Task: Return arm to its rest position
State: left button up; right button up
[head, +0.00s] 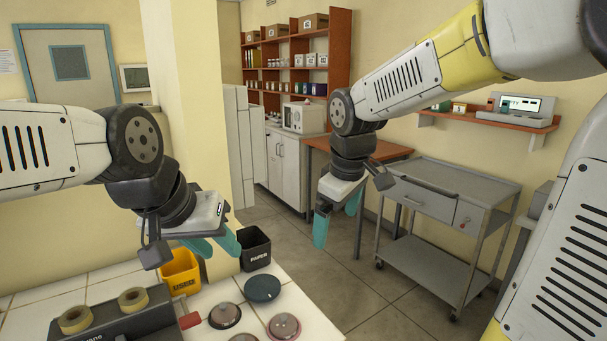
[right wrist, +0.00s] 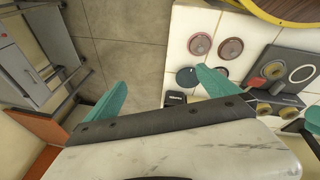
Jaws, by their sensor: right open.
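My right gripper (head: 338,212) hangs in the air in the head view, between the tiled counter (head: 311,311) and the grey cart, with teal fingers pointing down. In the right wrist view its fingers (right wrist: 158,97) are wide apart with nothing between them. My left gripper (head: 214,243) is over the counter near the yellow and black bins, its teal fingers pointing down and right. I cannot tell whether its fingers are apart or closed.
A yellow bin (head: 181,272) and a black bin (head: 256,252) stand at the counter's back. Round lids (head: 225,315) and a device with tape rolls (head: 132,300) are in front. A grey cart (head: 435,250) stands right. Open floor (head: 375,299) lies between.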

jog(key=s+d+r+m+t, duration=0.1)
jog(key=s+d+m, duration=0.2)
jog(key=s+m, duration=0.2)
jog(key=s+d+r+m+t+y, duration=0.1)
jog(key=s+d+m, duration=0.3)
jog(key=s, duration=0.3)
jog(key=shift+s+d+r+m+t, duration=0.15)
jog(key=shift+s+d+m+t, duration=0.05)
jog(key=shift+s+m+t, duration=0.2)
